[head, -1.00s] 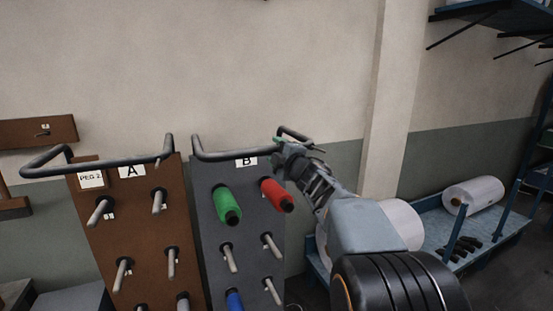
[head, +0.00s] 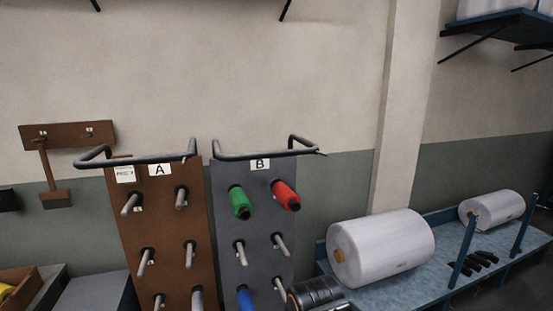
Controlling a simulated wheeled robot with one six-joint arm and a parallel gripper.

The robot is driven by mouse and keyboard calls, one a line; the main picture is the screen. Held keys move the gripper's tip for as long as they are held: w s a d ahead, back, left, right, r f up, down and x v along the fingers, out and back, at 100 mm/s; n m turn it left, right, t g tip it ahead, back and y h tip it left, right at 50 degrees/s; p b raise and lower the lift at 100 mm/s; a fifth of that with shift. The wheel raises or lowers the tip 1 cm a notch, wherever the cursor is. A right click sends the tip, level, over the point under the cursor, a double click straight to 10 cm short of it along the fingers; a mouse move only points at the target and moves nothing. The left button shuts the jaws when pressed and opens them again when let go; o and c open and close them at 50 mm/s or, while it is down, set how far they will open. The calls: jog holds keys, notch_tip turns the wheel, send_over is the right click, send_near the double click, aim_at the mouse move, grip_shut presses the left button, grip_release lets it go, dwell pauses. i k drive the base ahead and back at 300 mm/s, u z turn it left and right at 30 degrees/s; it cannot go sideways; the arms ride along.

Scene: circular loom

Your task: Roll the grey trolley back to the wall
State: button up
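The grey trolley (head: 225,220) is an upright peg panel labelled B, with a dark bar handle (head: 262,154) across its top. A green spool (head: 240,202), a red spool (head: 286,196) and a blue spool (head: 245,300) sit on its pegs; other pegs are bare. It stands close beside the brown trolley labelled A, in front of the wall; the gap behind it cannot be judged. My gripper is out of view. Only a dark rounded part of my arm shows at the bottom edge, right of the grey trolley.
The brown trolley (head: 117,205) stands directly left, with bare pegs. A blue bench (head: 400,285) with large white rolls (head: 382,247) is at the right, beside a wall pillar (head: 396,120). A brown wall rack (head: 66,135) hangs at the left. Grey boxes stand low at the left.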

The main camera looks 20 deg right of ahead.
aim_at(255, 172)
jog(key=z, duration=1.1)
jog(key=i, duration=0.55)
jog(key=u, duration=0.95)
